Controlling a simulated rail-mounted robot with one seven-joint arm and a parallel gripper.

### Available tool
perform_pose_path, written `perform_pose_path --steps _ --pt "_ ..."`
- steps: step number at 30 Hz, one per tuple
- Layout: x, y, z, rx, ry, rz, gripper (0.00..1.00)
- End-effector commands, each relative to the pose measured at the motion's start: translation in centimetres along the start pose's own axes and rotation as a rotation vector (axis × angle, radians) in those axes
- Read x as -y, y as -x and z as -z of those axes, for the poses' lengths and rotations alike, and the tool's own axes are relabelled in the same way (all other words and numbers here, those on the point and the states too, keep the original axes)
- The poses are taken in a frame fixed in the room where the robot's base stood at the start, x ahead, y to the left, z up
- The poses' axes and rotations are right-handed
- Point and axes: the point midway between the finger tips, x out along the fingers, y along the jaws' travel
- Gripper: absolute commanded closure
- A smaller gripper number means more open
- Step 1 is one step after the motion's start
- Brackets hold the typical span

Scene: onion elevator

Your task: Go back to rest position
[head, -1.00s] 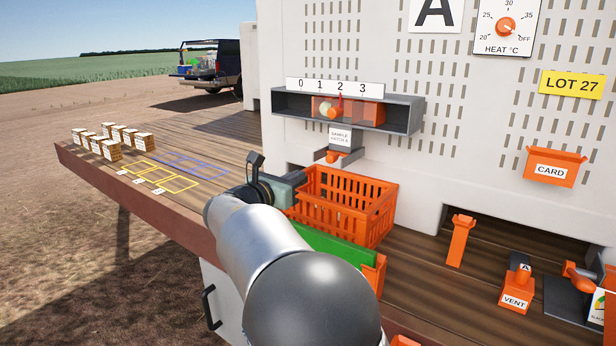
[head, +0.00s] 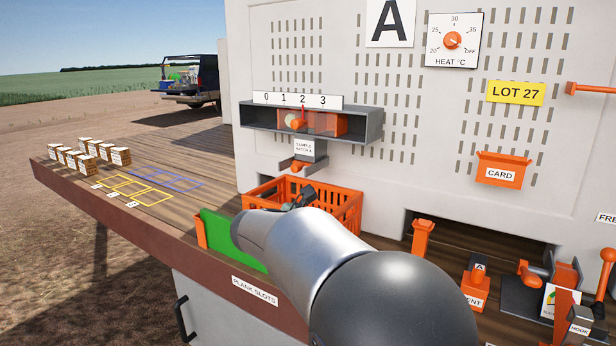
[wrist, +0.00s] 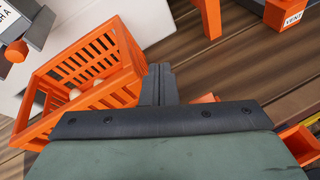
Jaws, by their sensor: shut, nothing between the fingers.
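My gripper (wrist: 159,84) points over the wooden deck beside the orange crate, its dark fingers together and empty in the wrist view. In the head view my gripper (head: 303,195) shows only in part, in front of the crate, with my grey arm hiding the rest. The orange slatted crate (head: 345,200) stands on the deck below the sample hatch. It also shows at the left of the wrist view (wrist: 125,50), with a few pale round onions (wrist: 73,95) inside.
A green board (head: 228,240) stands at the deck's front edge. The orange hatch handle (head: 303,164) hangs above the crate. An orange post (head: 422,238) and the vent lever (head: 474,290) stand to the right.

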Motion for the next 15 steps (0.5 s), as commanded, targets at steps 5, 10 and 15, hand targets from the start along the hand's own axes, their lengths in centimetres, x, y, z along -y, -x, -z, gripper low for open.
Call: perform_pose_path --steps 5,10,15 --pt "10.4 -2.2 0.8 -0.197 -0.33 0.24 1.0" --pt "23.0 -0.1 3.5 -0.371 -0.823 0.605 1.0" --pt "32.2 5.5 7.5 -0.422 -1.326 0.994 1.0"
